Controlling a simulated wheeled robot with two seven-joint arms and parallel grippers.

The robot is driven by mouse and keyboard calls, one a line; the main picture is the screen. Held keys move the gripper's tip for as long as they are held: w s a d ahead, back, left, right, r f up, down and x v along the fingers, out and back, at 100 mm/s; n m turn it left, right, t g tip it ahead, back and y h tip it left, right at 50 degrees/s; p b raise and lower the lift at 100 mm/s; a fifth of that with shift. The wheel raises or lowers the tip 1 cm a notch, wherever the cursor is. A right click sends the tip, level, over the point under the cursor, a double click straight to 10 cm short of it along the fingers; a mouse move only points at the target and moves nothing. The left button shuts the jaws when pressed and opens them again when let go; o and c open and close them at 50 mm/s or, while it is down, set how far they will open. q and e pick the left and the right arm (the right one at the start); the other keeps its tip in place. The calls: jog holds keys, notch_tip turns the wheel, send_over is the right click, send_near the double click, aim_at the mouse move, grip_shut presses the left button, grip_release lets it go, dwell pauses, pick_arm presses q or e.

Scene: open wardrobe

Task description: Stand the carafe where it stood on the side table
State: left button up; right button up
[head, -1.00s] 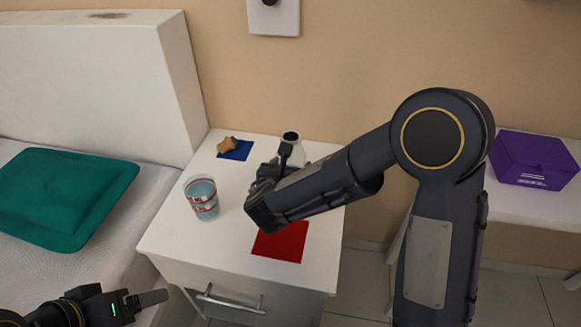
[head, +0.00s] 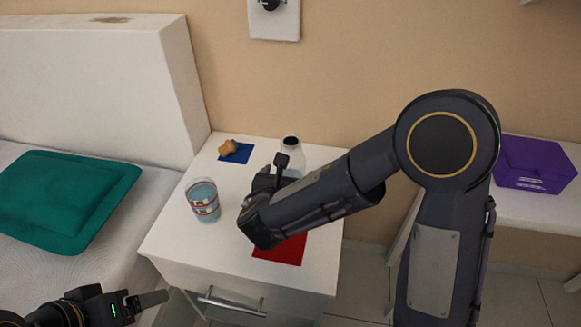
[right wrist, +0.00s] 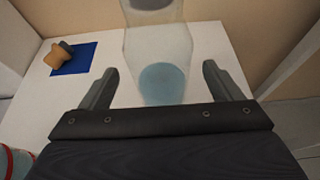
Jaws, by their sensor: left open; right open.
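The clear carafe (head: 291,146), with a dark-looking mouth, stands upright at the back of the white side table (head: 168,235). My right gripper and forearm partly hide it in the head view. In the right wrist view the carafe (right wrist: 158,45) shows bluish contents low down. My right gripper (right wrist: 160,72) is open, with one finger to each side of the carafe in that view and visible gaps between. It also shows in the head view (head: 276,170), in front of the carafe. My left gripper (head: 152,299) is open and empty at the lower left, away from the table.
A glass with red bands (head: 203,200) stands at the table's left. A tan object (head: 228,147) lies on a blue square (head: 241,153) at the back left. A red square (head: 283,250) lies near the front, partly under my right arm. A purple box (head: 533,165) is far right.

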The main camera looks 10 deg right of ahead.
jog(key=p+v, duration=0.1)
jog(key=v, duration=0.7)
jog(key=s+d+m+g, duration=0.4)
jog(key=s+d+m, duration=0.1)
jog(key=d+m, duration=0.25)
jog(key=s+d+m+g, duration=0.4)
jog(key=d+m, duration=0.2)
jog(key=d, duration=0.3)
jog(key=s+a+r+m+t+y, duration=0.1)
jog(key=s+m+y, duration=0.8)
jog(key=m, duration=1)
jog(key=shift+s+a+r+m, duration=0.35)
jog(key=shift+s+a, duration=0.35)
jog(key=shift+s, duration=0.05)
jog(key=shift+r+p, duration=0.1)
jog(key=shift+p, duration=0.2)
